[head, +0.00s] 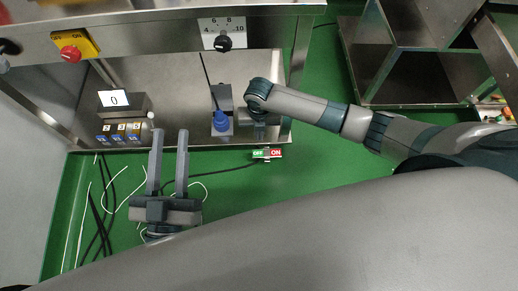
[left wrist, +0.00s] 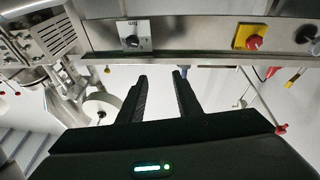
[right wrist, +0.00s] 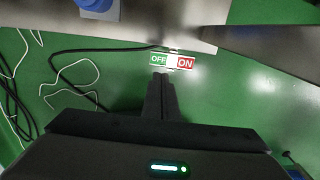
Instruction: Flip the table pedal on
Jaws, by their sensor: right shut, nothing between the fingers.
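The table pedal (head: 267,154) is a small switch with a green OFF label on the left and a red ON label on the right, low against the green floor by the table's front edge. It also shows in the right wrist view (right wrist: 172,61), with a pale piece between the labels. My right gripper (right wrist: 160,77) is shut and empty, its fingertips just short of the pedal near the OFF side; contact is unclear. In the head view my right wrist mostly hides that gripper. My left gripper (head: 169,132) is open and empty, left of the pedal.
A steel table (head: 180,80) carries a blue-topped device (head: 221,120), a display box (head: 115,100) and a dial (head: 223,42). A red knob (head: 70,52) sits on a yellow plate. Cables lie on the floor at left. Steel shelving (head: 400,75) stands at right.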

